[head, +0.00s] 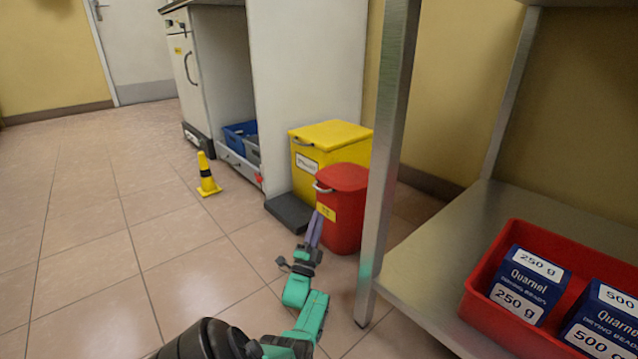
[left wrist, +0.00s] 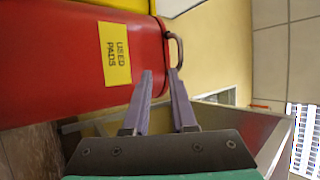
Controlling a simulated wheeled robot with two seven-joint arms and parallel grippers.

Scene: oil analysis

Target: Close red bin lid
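The red bin (head: 345,228) stands on the floor with a yellow label on its front. Its red lid (head: 345,177) lies over the top and looks down; I cannot tell if it is fully seated. A pale handle (head: 322,188) sticks out at the lid's front, and it also shows in the left wrist view (left wrist: 180,48). My left gripper (head: 316,218) is at the bin's front, just below the handle. In the left wrist view its two purple fingers (left wrist: 160,72) are apart with nothing between them, their tips close to the handle. My right gripper is not in view.
A yellow bin (head: 335,133) stands right behind the red bin. A metal shelf post (head: 388,150) rises close to its right, with a red tray (head: 480,283) of boxes on the shelf. A yellow floor marker (head: 207,178) stands left; the tiled floor there is mostly clear.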

